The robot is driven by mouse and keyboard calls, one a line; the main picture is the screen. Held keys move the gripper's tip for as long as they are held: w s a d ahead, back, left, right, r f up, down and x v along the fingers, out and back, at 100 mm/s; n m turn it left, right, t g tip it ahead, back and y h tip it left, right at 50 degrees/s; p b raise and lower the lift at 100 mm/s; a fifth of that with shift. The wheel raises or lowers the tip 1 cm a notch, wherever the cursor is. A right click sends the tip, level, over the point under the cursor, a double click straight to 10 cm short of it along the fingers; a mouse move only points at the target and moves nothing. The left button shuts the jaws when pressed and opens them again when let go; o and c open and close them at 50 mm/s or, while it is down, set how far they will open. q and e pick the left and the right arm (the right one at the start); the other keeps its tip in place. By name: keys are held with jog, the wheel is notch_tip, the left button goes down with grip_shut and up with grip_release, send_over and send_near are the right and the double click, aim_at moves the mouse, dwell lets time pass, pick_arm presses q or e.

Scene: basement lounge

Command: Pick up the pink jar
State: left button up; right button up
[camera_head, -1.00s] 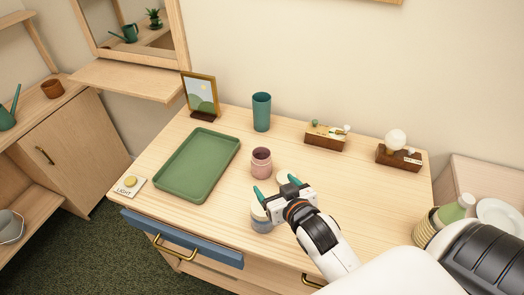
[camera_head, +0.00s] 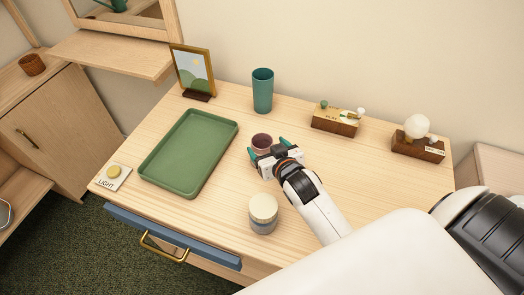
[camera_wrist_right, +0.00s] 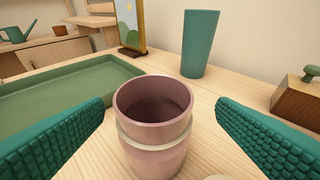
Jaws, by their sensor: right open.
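The pink jar (camera_head: 262,141) stands upright and open-topped on the wooden desk, partly hidden behind my right gripper in the head view. In the right wrist view the pink jar (camera_wrist_right: 154,117) is close, with a pale band around it. My right gripper (camera_head: 267,149) is open, its teal fingers on either side of the jar. In the right wrist view a gap shows between each finger and the jar, so the gripper (camera_wrist_right: 160,130) is not touching it. My left gripper is not in view.
A jar with a cream lid (camera_head: 263,208) stands in front of the gripper. A green tray (camera_head: 187,153) lies left, a teal cup (camera_head: 262,91) stands behind, and a picture frame (camera_head: 194,72) is at back left. Two small wooden-based ornaments (camera_head: 335,121) (camera_head: 417,145) stand back right.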

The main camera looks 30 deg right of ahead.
aim_at(258, 139)
jog(key=shift+a+p+x, duration=0.1)
jog(key=shift+p+x, duration=0.2)
jog(key=shift+x, duration=1.05)
jog(key=shift+a+p+x, duration=0.15)
jog(key=shift+p+x, duration=0.1)
jog(key=shift+x, duration=1.15)
jog(key=c, duration=1.1)
